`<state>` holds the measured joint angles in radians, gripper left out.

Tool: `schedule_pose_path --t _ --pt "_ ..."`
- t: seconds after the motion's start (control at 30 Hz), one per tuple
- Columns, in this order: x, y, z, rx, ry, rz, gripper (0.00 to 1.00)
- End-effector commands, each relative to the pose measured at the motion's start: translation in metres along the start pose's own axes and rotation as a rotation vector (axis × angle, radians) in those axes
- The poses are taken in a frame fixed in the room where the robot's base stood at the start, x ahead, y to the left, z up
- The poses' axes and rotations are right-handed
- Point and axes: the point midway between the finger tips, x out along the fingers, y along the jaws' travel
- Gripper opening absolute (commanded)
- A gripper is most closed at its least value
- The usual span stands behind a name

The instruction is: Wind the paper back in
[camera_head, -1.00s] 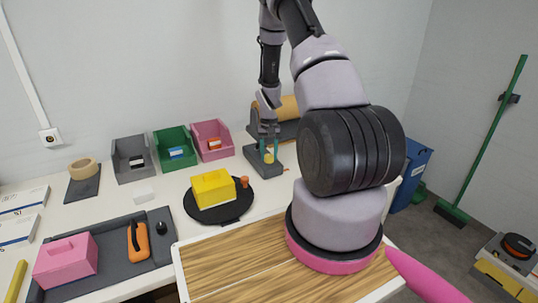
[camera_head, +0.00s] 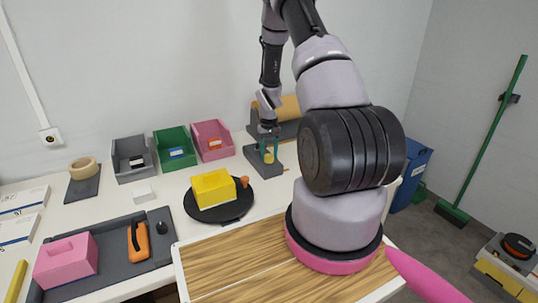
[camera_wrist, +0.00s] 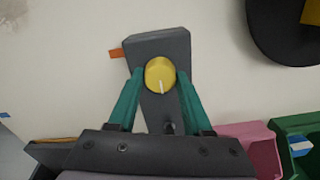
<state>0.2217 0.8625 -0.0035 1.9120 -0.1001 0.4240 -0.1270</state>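A yellow round knob (camera_wrist: 160,75) with a white mark sits on a dark grey block (camera_wrist: 172,45); it also shows in the head view (camera_head: 268,158). The white mark points down in the wrist view. My gripper (camera_wrist: 161,74) has its two teal fingers on either side of the knob, and they appear to touch it. In the head view my gripper (camera_head: 268,150) reaches down onto the block from above. A brown paper roll (camera_head: 291,104) lies in a dark grey holder (camera_head: 289,128) behind it, partly hidden by my arm. I cannot make out any loose paper end.
Pink (camera_head: 212,140), green (camera_head: 174,148) and grey (camera_head: 132,158) bins stand left of the block. A black turntable (camera_head: 231,211) holds a yellow box (camera_head: 212,188). A small orange piece (camera_wrist: 116,53) shows beside the block. A blue bin (camera_head: 411,174) stands on the right.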

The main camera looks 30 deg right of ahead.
Motion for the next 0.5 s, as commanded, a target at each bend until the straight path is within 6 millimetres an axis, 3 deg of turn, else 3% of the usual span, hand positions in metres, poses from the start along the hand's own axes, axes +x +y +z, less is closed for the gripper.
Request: schedule_pose_path --t 0.03,0.07,0.37,0.5 --pt "0.000 0.000 -0.001 0.000 0.001 0.000 0.71" --pt "0.000 0.000 0.000 0.000 0.001 0.000 0.78" --pt "-0.001 0.000 0.000 0.001 0.000 0.000 0.78" --pt "-0.011 0.000 -0.001 0.001 0.002 0.000 0.78"
